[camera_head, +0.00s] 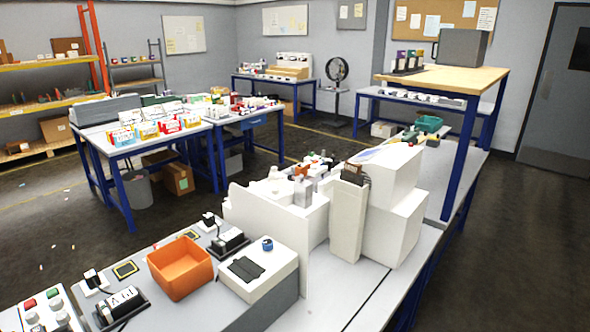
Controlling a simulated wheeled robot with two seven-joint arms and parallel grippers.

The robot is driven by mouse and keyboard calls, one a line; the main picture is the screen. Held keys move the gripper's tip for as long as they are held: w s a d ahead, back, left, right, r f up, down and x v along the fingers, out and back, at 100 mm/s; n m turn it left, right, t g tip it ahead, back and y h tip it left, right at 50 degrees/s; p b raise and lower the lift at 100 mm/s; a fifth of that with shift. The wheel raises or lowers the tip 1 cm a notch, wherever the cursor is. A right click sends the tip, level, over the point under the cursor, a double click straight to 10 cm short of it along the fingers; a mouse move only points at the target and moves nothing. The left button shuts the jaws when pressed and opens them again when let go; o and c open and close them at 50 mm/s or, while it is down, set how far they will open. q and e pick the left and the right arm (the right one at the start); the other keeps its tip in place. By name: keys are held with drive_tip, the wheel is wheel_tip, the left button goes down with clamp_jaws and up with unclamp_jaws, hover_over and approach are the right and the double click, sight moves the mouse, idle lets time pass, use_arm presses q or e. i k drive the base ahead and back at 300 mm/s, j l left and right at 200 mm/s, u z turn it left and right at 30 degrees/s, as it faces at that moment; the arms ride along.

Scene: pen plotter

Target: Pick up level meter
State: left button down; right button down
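I cannot tell for certain which thing is the level meter. One black instrument with a pale marked face (122,307) lies on the near grey bench at the lower left. Neither of my grippers shows in the head view.
An orange bin (181,270) and a white box with a dark top plate (258,270) stand on the near bench (205,310). A button panel (45,312) is at the lower left corner. Large white blocks (395,215) crowd the bench's middle.

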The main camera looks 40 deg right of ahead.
sight(302, 168)
drive_tip(key=l+z, duration=0.15)
drive_tip(key=z, duration=0.2)
drive_tip(key=i+l+z, duration=0.1)
drive_tip(key=z, duration=0.25)
drive_tip(key=l+z, duration=0.2)
drive_tip(key=z, duration=0.15)
drive_tip(key=i, duration=0.05)
